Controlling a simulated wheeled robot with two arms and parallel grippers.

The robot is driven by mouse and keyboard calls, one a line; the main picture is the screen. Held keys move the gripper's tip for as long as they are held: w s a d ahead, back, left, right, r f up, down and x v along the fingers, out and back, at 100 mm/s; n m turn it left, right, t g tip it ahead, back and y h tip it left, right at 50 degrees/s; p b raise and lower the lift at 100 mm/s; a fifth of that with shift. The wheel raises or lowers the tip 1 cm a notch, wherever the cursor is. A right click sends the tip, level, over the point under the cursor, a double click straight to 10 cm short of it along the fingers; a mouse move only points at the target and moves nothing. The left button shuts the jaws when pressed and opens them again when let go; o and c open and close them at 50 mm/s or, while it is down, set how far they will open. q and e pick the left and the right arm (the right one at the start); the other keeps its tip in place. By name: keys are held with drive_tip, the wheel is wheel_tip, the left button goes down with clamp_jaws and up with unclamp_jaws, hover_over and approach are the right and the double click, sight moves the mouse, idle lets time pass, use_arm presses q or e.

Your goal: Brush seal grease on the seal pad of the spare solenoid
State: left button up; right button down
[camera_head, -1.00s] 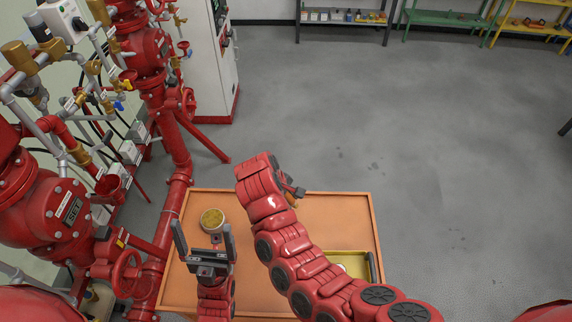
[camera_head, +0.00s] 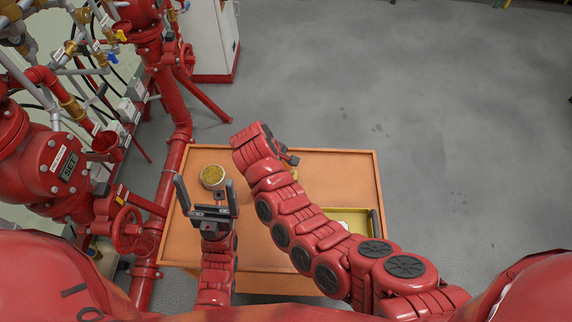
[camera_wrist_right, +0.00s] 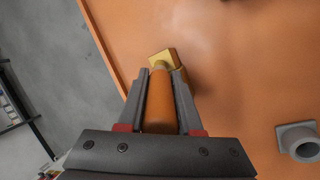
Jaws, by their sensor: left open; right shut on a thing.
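An open round tin of yellow-brown grease (camera_head: 213,177) stands on the orange table top. My left gripper (camera_head: 204,190) is open and empty, just in front of the tin in the head view. My right gripper (camera_wrist_right: 160,75) is shut on an orange-brown handle (camera_wrist_right: 160,105), seemingly the brush. A brass-coloured piece (camera_wrist_right: 163,57) shows at the handle's far end; bristles cannot be made out. In the head view my right arm mostly hides this gripper (camera_head: 291,162). A grey flanged part with a round hollow (camera_wrist_right: 302,143) is in the wrist view; I cannot tell whether it belongs to the spare solenoid.
The orange table (camera_head: 335,170) has a raised rim. A yellow tray (camera_head: 350,217) lies at its right, partly behind my right arm. Red pipes and valves (camera_head: 58,165) stand close on the left. The grey floor (camera_head: 460,140) at right is open.

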drive_tip(key=shift+f, duration=0.25)
idle(0.5)
drive_tip(key=shift+w, duration=0.1)
drive_tip(key=shift+w+d, duration=0.45)
idle(0.4)
drive_tip(key=shift+s+a+r+p, duration=0.1)
drive_tip(key=shift+s+r+p, duration=0.1)
drive_tip(key=shift+s+p, duration=0.6)
drive_tip(key=shift+s+f+p, duration=0.1)
drive_tip(key=shift+s+p, duration=0.25)
drive_tip(key=shift+p, duration=0.25)
drive_tip(key=shift+w+f, duration=0.1)
